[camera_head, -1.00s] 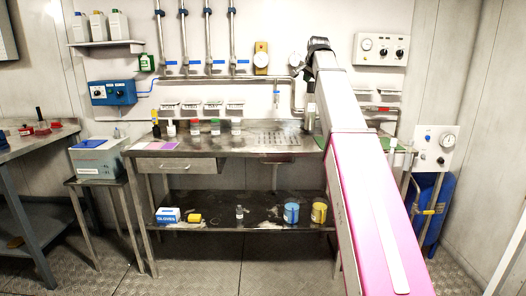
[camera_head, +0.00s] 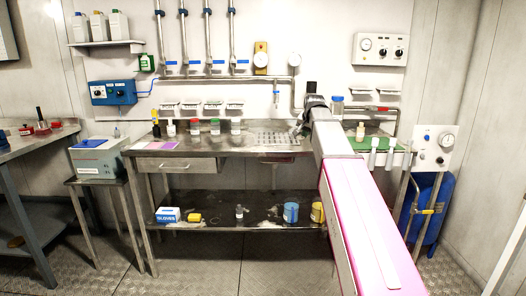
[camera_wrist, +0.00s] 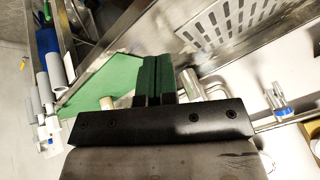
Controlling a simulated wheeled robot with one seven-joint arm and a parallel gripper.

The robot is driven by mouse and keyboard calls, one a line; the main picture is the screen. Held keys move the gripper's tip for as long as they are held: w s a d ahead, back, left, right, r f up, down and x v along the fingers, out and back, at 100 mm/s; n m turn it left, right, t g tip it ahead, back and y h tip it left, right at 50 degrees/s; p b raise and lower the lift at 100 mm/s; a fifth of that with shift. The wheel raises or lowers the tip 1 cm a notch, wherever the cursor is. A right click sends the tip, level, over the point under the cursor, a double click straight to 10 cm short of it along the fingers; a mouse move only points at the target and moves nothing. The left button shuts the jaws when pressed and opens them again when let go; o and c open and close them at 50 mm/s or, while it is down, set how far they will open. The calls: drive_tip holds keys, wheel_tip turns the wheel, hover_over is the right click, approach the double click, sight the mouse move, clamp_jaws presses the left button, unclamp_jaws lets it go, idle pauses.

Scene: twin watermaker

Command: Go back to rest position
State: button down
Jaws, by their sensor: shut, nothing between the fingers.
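My arm reaches over the right part of the steel workbench (camera_head: 190,146). My gripper (camera_wrist: 158,62) shows in the wrist view with its two dark fingers pressed together and nothing between them. In the head view the wrist end of my arm is above the bench, right of the drain grid (camera_head: 272,139), and the fingertips are hard to make out. The green mat (camera_head: 373,142) lies to the right of my arm; it also shows below the fingers in the wrist view (camera_wrist: 105,85).
A small bottle (camera_head: 360,132) stands on the mat, with white cylinders (camera_head: 374,146) at its front edge. A blue-lidded jar (camera_head: 337,106) is behind my arm. Several small bottles (camera_head: 215,126) stand along the bench back. The floor in front (camera_head: 210,265) is clear.

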drive_tip(key=s+f+n+g, duration=0.2)
drive_tip(key=s+f, duration=0.5)
drive_tip(key=f, duration=0.6)
drive_tip(key=s+f+n+g, duration=0.1)
drive_tip(key=s+f, duration=0.6)
drive_tip(key=f, duration=0.6)
drive_tip(key=s+f+n+g, duration=0.2)
drive_tip(key=s+f+g, duration=0.1)
drive_tip(key=s+f, duration=1.2)
drive_tip(key=s, duration=0.3)
drive_tip(key=shift+s+a+f+n+g+h, duration=0.15)
drive_tip(key=shift+s+f+n+g+h, duration=0.15)
drive_tip(key=shift+s+n, duration=0.1)
